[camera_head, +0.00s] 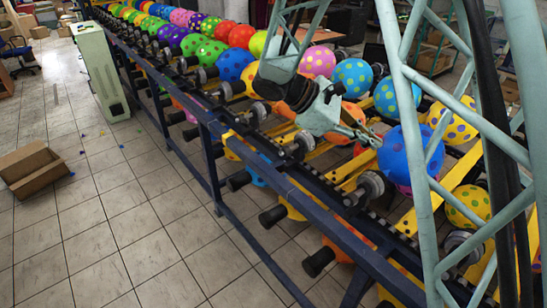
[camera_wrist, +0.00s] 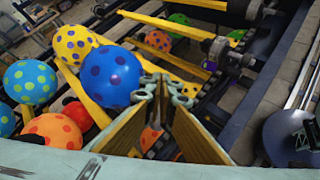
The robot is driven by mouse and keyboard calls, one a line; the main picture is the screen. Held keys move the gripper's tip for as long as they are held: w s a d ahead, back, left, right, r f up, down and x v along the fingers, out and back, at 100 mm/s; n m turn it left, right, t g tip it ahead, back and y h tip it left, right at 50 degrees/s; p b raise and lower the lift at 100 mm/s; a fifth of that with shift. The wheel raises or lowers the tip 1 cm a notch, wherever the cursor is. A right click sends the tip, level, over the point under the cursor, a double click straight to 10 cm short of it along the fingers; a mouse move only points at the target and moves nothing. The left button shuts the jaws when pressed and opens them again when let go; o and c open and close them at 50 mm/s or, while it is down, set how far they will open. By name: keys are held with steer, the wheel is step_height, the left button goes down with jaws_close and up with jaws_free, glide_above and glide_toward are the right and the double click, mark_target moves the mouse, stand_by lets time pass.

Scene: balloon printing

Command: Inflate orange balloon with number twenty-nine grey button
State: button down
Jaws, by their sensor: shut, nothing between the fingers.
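My gripper (camera_head: 366,137) is shut and empty, above the line of balloons in the head view. Its fingers also show in the wrist view (camera_wrist: 160,84), with their tips together. An orange balloon with dots (camera_head: 346,117) sits behind my gripper and is partly hidden by it. In the wrist view an orange balloon with dark dots (camera_wrist: 50,131) is at the lower left, and another orange one (camera_wrist: 158,40) is at the top. Several grey round knobs (camera_head: 371,185) stand along the rail. No number twenty-nine can be read on any of them.
A blue dotted balloon (camera_head: 403,155) is just right of my gripper; it also shows in the wrist view (camera_wrist: 108,76). A dark blue rail frame (camera_head: 215,150) runs diagonally, with yellow bars (camera_head: 424,213) across it.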

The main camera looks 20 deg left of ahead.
steer(key=w+a+f+n+t+h, duration=0.1)
steer(key=w+a+f+n+t, duration=0.2)
steer(key=a, duration=0.6)
steer(key=n+t+y+p, duration=0.2)
steer(key=n+t, duration=0.6)
steer(key=n, duration=0.1)
glide_toward(282, 153)
steer(key=a+v, duration=0.1)
steer(key=v, duration=0.6)
steer(key=shift+f, duration=0.45)
steer(key=shift+w+a, duration=0.1)
steer(key=shift+w, duration=0.15)
steer(key=shift+b+x, duration=0.65)
steer(key=shift+x, duration=6.25)
steer(key=shift+r, duration=0.1)
